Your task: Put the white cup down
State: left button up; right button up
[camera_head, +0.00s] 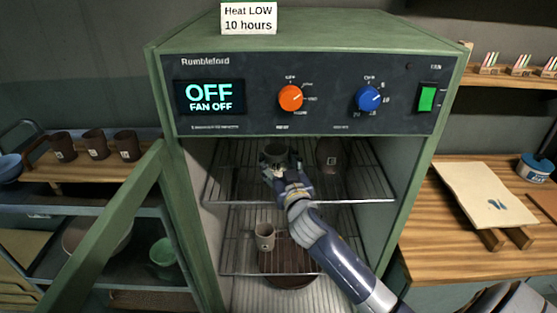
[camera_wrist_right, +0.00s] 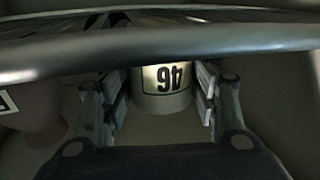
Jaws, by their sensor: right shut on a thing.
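The white cup (camera_head: 275,150) is on the upper level inside the green oven, looking grey in its shade. In the right wrist view the cup (camera_wrist_right: 162,92) sits between the fingers, its label "46" upside down. My right gripper (camera_head: 278,168) is shut on it, with a finger on each side. The cup is over the upper wire rack (camera_head: 365,186); I cannot tell whether its base touches the wires. Its lower part is partly hidden by the gripper in the head view. My left gripper is not in view.
A dark brown cup (camera_head: 327,153) stands right of the held cup on the same rack. The oven door (camera_head: 105,225) is open at left. The display reads OFF.

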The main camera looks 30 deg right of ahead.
jog(key=shift+f, duration=0.1)
jog(key=o, duration=1.2)
jog(key=shift+c, duration=0.2)
jog(key=b+v, duration=0.3)
jog(key=v, duration=0.9)
